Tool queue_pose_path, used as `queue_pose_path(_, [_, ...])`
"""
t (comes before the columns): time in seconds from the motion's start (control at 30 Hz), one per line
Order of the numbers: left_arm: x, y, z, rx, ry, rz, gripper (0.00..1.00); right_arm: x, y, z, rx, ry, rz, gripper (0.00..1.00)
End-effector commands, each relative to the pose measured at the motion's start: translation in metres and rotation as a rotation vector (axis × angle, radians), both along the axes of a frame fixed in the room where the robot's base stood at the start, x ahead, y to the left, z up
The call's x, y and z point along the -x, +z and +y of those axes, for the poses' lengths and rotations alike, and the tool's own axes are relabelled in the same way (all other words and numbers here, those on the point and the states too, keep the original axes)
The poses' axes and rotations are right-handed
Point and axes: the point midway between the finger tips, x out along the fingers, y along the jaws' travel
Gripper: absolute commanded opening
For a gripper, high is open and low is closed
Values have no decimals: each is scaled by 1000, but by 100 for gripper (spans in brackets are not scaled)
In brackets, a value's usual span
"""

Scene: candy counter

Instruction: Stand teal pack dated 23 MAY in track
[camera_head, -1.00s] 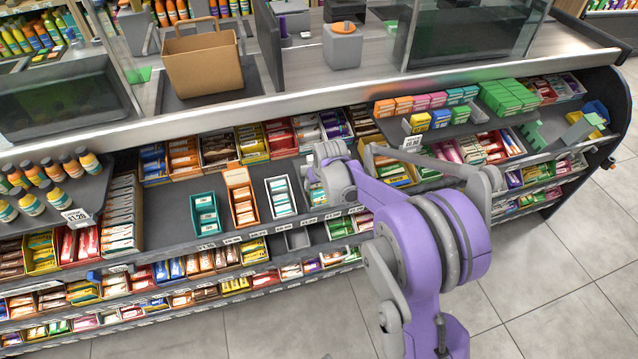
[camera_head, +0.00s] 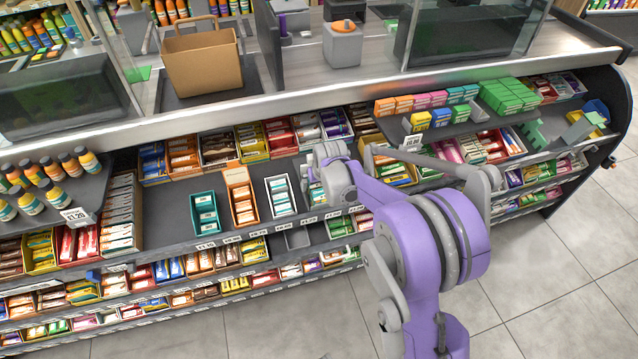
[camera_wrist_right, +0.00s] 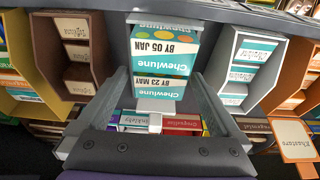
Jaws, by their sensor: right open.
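The teal pack dated 23 MAY (camera_wrist_right: 160,85) shows in the right wrist view, its printed face toward the camera. A teal pack dated 05 JAN (camera_wrist_right: 162,48) sits directly beyond it in the same narrow track (camera_wrist_right: 165,18). My right gripper (camera_wrist_right: 158,76) is open, with one grey finger on each side of the 23 MAY pack. I cannot tell whether the fingers touch it. In the head view my right wrist (camera_head: 332,170) is over the counter shelf and hides most of this track. My left gripper is not in view.
In the head view, teal (camera_head: 205,228), orange (camera_head: 232,175) and white (camera_head: 270,183) trays of packs stand left of my wrist. Bare shelf (camera_head: 165,215) lies farther left. In the wrist view a brown tray (camera_wrist_right: 48,50) and a white tray (camera_wrist_right: 226,50) flank the track.

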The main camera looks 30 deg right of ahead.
Motion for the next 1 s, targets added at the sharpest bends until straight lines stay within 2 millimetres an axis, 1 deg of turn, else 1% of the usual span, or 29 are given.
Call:
queue_pose_path(0.47, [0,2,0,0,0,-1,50,1,3,0,0,0,0,100])
queue_pose_path(1.0, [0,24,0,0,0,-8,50,13,32,3,0,0,0,100])
